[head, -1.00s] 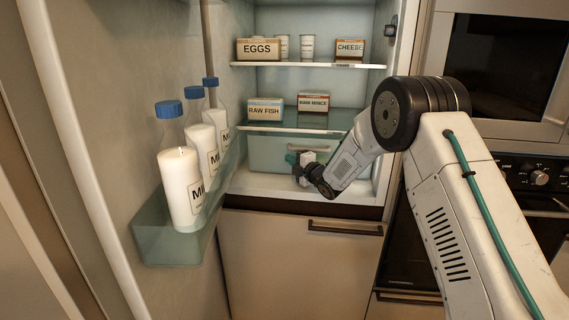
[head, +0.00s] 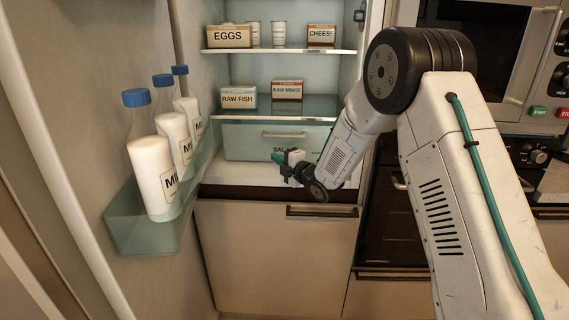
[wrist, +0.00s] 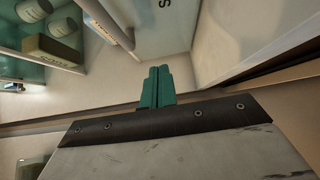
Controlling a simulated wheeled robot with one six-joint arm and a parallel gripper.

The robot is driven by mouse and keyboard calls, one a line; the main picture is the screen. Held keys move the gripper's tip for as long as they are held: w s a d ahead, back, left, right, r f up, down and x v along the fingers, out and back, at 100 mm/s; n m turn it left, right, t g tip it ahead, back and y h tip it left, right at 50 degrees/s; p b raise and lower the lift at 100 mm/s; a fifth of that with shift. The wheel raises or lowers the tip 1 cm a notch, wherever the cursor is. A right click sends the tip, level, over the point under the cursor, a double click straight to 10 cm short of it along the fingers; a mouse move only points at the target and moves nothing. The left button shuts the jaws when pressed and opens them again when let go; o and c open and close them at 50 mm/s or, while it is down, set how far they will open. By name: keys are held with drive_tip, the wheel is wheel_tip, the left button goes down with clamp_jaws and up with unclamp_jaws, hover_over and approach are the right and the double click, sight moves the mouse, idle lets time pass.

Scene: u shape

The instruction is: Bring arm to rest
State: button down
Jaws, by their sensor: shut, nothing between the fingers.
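My gripper (head: 280,158) is in front of the open fridge, before the drawer labelled SALAD (head: 250,142). Its green fingers also show in the wrist view (wrist: 157,86), pressed together with nothing between them. My arm comes in from the right and bends down to the gripper, partly covering the drawer's label.
The open fridge door at left carries several milk bottles (head: 154,178) in a door bin (head: 140,232). Shelves hold an EGGS box (head: 229,37), CHEESE (head: 321,36), RAW FISH (head: 238,98) and RAW MINCE (head: 287,90). A cabinet front (head: 255,260) is below, an oven (head: 388,225) at right.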

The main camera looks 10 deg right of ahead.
drive_tip(key=s+d+r+m+g+h, duration=0.2)
drive_tip(key=s+d+r+m+h, duration=0.4)
drive_tip(key=s, duration=0.3)
drive_tip(key=s+d+r+m+g+h, duration=0.3)
drive_tip(key=s+d+r+m, duration=0.3)
drive_tip(key=s, duration=0.4)
drive_tip(key=s+d+m+g, duration=0.2)
drive_tip(key=s+m+g, duration=0.7)
drive_tip(key=s, duration=2.7)
drive_tip(key=m, duration=0.3)
drive_tip(key=shift+s+f+h, duration=0.25)
drive_tip(key=shift+f+h, duration=0.05)
drive_tip(key=shift+f, duration=0.1)
